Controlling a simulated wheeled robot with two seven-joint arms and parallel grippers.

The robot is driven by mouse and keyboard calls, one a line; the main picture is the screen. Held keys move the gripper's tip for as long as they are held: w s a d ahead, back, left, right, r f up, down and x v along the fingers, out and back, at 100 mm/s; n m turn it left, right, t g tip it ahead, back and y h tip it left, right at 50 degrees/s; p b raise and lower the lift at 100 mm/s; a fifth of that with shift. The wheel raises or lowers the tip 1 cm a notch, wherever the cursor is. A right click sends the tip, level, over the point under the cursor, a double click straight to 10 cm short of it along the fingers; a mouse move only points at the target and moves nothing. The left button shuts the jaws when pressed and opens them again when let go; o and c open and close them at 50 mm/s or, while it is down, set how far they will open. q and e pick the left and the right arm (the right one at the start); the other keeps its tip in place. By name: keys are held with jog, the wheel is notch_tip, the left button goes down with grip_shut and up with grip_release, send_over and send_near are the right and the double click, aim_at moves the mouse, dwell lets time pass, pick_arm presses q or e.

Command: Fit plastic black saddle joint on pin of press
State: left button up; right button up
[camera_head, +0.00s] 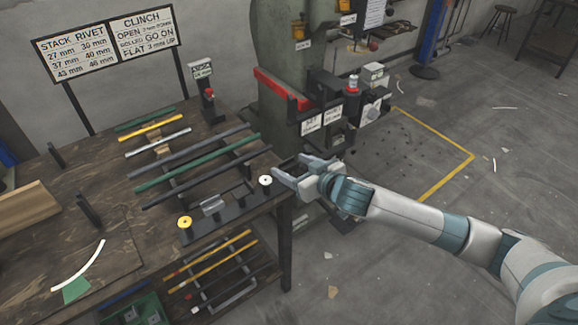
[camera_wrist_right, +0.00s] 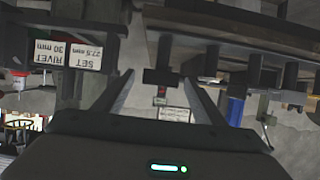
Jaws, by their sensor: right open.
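My right gripper (camera_head: 286,172) reaches in from the right and is open beside the front right corner of the workbench, close to the press (camera_head: 283,60). In the right wrist view its two fingers (camera_wrist_right: 162,95) stand apart. A dark block (camera_wrist_right: 162,76) shows between and beyond them; I cannot tell whether it is a saddle joint. Small black pieces (camera_head: 244,189) sit on the dark strip along the bench front, left of the gripper; which is the saddle joint is unclear. The press pin cannot be made out. My left gripper is not in view.
The workbench (camera_head: 120,190) carries several coloured bars on racks. A yellow spool (camera_head: 184,222) and a white spool (camera_head: 265,180) stand at its front edge. A red-topped post (camera_head: 208,100) stands at the back. The floor (camera_head: 400,275) right of the bench is mostly clear.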

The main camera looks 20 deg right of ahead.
jog(key=c, duration=1.1)
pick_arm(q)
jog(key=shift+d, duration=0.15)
pick_arm(e)
jog(key=shift+r, duration=0.15)
